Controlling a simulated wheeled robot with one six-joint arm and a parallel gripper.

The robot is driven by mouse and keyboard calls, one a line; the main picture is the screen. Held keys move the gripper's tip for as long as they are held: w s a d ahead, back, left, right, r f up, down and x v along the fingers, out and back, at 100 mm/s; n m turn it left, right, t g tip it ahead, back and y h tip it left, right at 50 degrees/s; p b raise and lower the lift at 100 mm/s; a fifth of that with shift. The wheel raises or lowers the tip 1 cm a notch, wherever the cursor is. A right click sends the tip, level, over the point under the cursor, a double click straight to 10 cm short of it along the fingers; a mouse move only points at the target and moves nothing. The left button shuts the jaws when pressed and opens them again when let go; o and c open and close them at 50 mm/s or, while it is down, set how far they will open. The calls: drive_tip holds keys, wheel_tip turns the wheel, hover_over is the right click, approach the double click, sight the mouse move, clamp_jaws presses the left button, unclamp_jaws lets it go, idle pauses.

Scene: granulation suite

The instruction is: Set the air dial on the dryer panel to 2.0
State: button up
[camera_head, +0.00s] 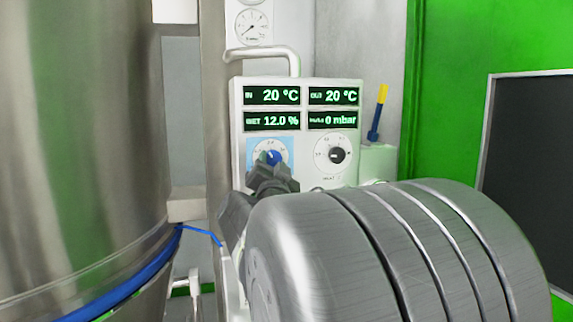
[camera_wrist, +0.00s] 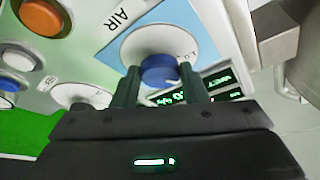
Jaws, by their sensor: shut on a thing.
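The dryer panel (camera_head: 302,88) is a white box with green-lit displays. Its air dial is a blue knob (camera_head: 271,157) on a round white scale, set on a light blue patch. In the wrist view the blue knob (camera_wrist: 160,70) sits between the two dark fingers of my gripper (camera_wrist: 160,85), with the word AIR (camera_wrist: 128,14) beside the scale. My gripper is shut on the knob. In the head view my gripper (camera_head: 268,172) covers the lower part of the dial. The exact setting cannot be read.
A second dial with a black knob (camera_head: 337,155) is right of the air dial. The wrist view shows an orange button (camera_wrist: 42,18) and a blue button (camera_wrist: 8,84). A large steel vessel (camera_head: 80,130) stands left. A yellow-and-blue stick-like object (camera_head: 378,112) stands right of the panel.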

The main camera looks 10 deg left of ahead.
drive_tip(key=m+p, duration=0.1)
drive_tip(key=m+h+p, duration=0.1)
drive_tip(key=m, duration=0.1)
drive_tip(key=m+h, duration=0.1)
drive_tip(key=shift+a+r+m+g+p, duration=0.15)
drive_tip(key=shift+r+m+g+p, duration=0.15)
drive_tip(key=shift+r+p, duration=0.1)
drive_tip(key=shift+s+f+m+g+h+p, duration=0.1)
drive_tip(key=shift+m+g+h+p, duration=0.25)
drive_tip(key=shift+m+p, duration=0.8)
drive_tip(key=shift+f+m+h, duration=0.1)
drive_tip(key=shift+m+h, duration=0.15)
drive_tip(key=shift+m, duration=0.1)
drive_tip(key=o, duration=1)
drive_tip(key=shift+c, duration=0.2)
drive_tip(key=s+f, duration=0.2)
drive_tip(key=s, duration=1.1)
drive_tip(key=shift+s+d+f, duration=0.2)
drive_tip(key=shift+s+d, duration=0.05)
drive_tip(key=shift+s, duration=0.05)
